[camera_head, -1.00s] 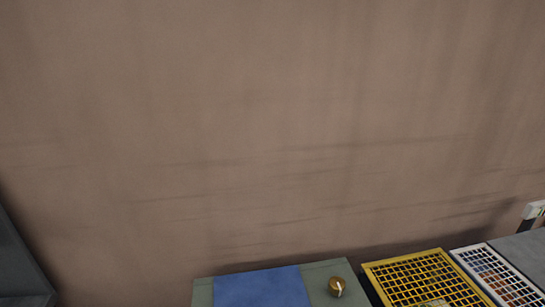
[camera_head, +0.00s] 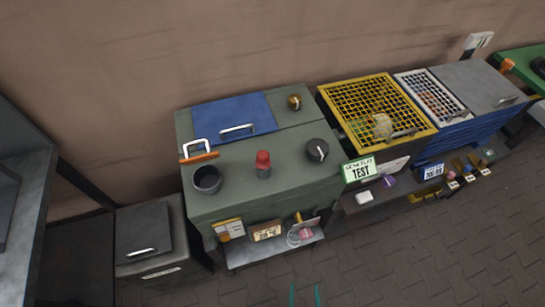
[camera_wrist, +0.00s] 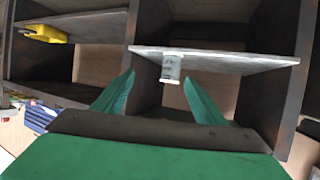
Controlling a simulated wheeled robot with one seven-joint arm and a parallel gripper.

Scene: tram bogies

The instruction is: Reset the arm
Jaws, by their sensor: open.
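My gripper (camera_wrist: 158,84) shows in the wrist view as two teal fingers spread apart, with nothing between them. A small pale tag or clip (camera_wrist: 171,68) hangs at the edge of a grey shelf (camera_wrist: 225,58) beyond the fingertips. In the head view only the teal fingertips of my gripper (camera_head: 304,295) show at the bottom edge, over the paved floor in front of the green bench (camera_head: 215,212). The rest of my arm is out of the head view.
The bench carries a dark cup (camera_head: 207,180), a red-topped item (camera_head: 263,164), a black knob (camera_head: 317,150) and a blue lid (camera_head: 205,117). Yellow-grated (camera_head: 335,97) and white-grated boxes (camera_head: 402,88) stand right. A grey cabinet (camera_head: 150,235) stands left. Paved floor (camera_head: 440,250) is clear at lower right.

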